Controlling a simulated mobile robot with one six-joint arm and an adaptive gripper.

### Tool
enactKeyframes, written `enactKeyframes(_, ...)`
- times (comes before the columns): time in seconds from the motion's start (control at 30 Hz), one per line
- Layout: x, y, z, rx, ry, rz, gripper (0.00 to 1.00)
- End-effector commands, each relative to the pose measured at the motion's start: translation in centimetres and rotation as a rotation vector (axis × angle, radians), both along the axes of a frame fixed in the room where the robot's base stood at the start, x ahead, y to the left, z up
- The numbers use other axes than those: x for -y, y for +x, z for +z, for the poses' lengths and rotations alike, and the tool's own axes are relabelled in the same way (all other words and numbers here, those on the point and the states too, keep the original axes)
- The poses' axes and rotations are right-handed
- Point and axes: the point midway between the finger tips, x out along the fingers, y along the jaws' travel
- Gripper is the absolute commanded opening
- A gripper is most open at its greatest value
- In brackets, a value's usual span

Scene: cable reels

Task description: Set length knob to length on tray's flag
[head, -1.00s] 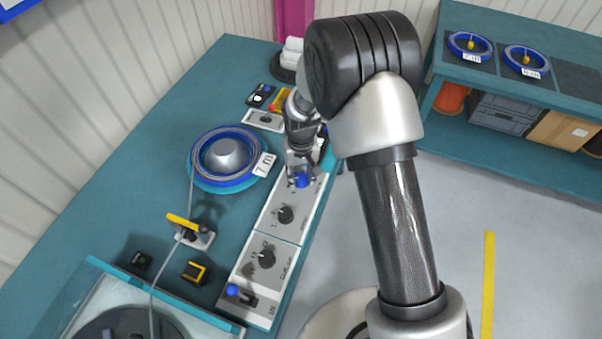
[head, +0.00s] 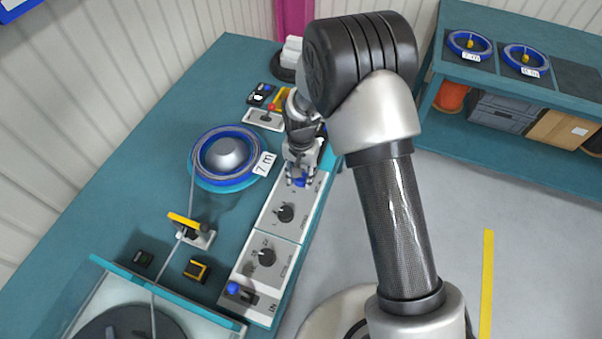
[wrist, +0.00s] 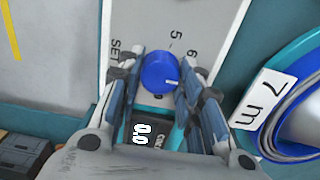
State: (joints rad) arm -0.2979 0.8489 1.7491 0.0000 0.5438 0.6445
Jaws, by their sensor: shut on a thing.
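The blue length knob (wrist: 160,72) is on a pale panel marked SET, 5 and 6. Its white mark points right and slightly down, past the 6 and towards my right finger; any number there is hidden. My gripper (wrist: 158,84) is shut on the knob, one finger on each side. In the head view my gripper (head: 299,176) is at the far end of the panel row and mostly covers the knob. The tray (head: 196,178) on the bench carries a coiled cable and a white flag (head: 264,163) reading 7 m, also clear in the wrist view (wrist: 264,98).
A display (wrist: 140,133) below the knob reads 0.0. Nearer on the panel are two black knobs (head: 286,213) (head: 267,257) and a blue-tipped lever (head: 233,288). A yellow-topped cable guide (head: 190,229) stands to the left. A shelf (head: 560,90) with flagged reels is at the right.

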Motion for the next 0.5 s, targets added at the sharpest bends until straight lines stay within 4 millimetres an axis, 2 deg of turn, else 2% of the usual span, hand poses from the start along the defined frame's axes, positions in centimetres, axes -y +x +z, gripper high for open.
enactKeyframes(0.37, 0.00, -0.01, -0.01, 0.000, 0.000, -0.002, 0.10)
enactKeyframes(0.4, 0.00, 0.00, -0.01, 0.000, 0.000, -0.002, 0.36)
enactKeyframes(0.5, 0.00, -0.01, -0.01, 0.000, 0.000, -0.002, 0.43)
